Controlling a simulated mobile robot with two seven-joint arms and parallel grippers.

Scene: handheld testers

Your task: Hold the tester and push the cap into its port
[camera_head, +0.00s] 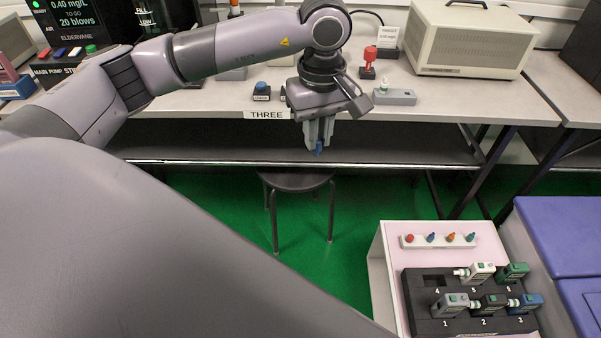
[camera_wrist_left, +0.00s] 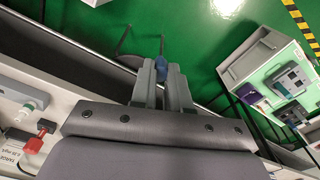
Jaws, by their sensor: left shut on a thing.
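My left gripper (camera_head: 318,138) hangs in front of the bench edge, pointing down, shut on a small blue cap (camera_head: 319,148). The blue cap also shows between the fingertips in the left wrist view (camera_wrist_left: 160,68). A grey tester-like device (camera_head: 397,97) with a pale green-white nozzle lies on the bench to the right of the gripper, apart from it. Several more testers, among them a grey one (camera_head: 449,305) and a blue one (camera_head: 527,303), sit in a black numbered rack (camera_head: 415,290) at lower right. Position 4 there looks empty. My right gripper is out of view.
A white strip (camera_head: 453,243) of coloured caps lies behind the rack. On the bench stand a red-topped piece (camera_head: 368,62), a blue-topped black block (camera_head: 261,91) and a beige box (camera_head: 472,40). A dark stool (camera_head: 296,181) stands below the gripper. Green floor lies open between.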

